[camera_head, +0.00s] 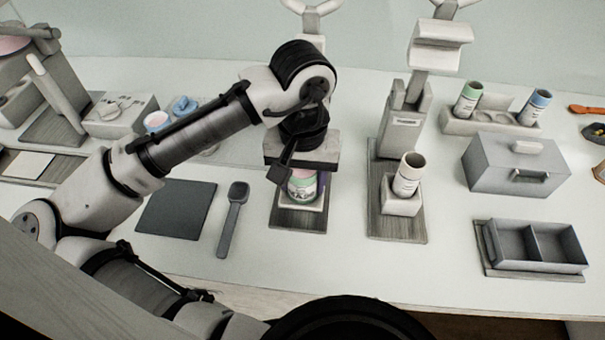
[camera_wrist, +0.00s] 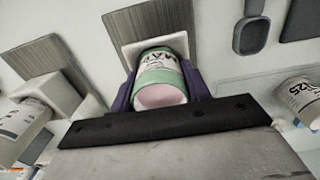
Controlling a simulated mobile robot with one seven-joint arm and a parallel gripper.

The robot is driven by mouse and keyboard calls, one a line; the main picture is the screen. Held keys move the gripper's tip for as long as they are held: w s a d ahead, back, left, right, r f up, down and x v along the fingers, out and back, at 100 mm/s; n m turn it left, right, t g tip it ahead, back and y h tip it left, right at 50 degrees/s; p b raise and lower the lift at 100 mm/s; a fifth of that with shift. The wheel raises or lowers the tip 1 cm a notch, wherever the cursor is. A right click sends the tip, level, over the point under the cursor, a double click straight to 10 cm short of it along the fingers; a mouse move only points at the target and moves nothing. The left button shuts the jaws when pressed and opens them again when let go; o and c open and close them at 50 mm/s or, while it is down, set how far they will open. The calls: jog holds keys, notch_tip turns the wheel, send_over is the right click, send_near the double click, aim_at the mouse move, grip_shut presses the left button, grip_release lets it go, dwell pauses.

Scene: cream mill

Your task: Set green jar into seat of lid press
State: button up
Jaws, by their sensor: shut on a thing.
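The green jar (camera_head: 302,188) has a green band, a pale printed label and a pink top; in the wrist view the jar (camera_wrist: 160,80) stands between the purple fingers of my gripper (camera_wrist: 160,88). My gripper (camera_head: 303,176) is shut on the jar from above. The jar is at the pale square seat (camera_head: 311,205) of the lid press (camera_head: 300,220), which has a dark wood-grain base; the seat shows behind the jar in the wrist view (camera_wrist: 180,42). My wrist hides much of the press, and I cannot tell whether the jar's bottom touches the seat.
A similar machine (camera_head: 396,225) stands just to the right, with a white jar (camera_head: 408,174) on its block. A dark mat (camera_head: 177,208) and a grey scoop (camera_head: 232,220) lie to the left. A grey lidded box (camera_head: 515,165) and divided tray (camera_head: 535,247) are further right.

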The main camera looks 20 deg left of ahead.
jog(key=o, duration=1.1)
notch_tip(320, 180, up, 6)
jog(key=p, duration=0.6)
